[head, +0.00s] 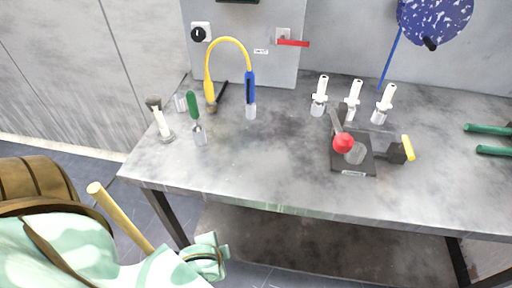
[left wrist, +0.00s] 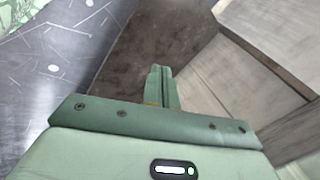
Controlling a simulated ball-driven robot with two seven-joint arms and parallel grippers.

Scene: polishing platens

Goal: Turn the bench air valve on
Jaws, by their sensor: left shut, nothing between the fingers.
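A valve with a red lever (head: 293,43) is on the back panel behind the bench, beside a small label too small to read. The lever lies nearly level and points right from its pale mount. My left gripper (head: 222,252) is low in front of the bench's front edge, far from the lever. In the left wrist view its fingers (left wrist: 162,82) are shut and empty. The valve does not show in the left wrist view. My right gripper is not in view.
A black knob (head: 198,33) is on the panel's left. The grey bench (head: 260,175) carries a yellow hose (head: 230,41), a green-handled tool (head: 192,106), several white-topped bottles (head: 353,100), and a red-knobbed fixture (head: 343,143). Two green handles (head: 488,129) lie right. The middle is clear.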

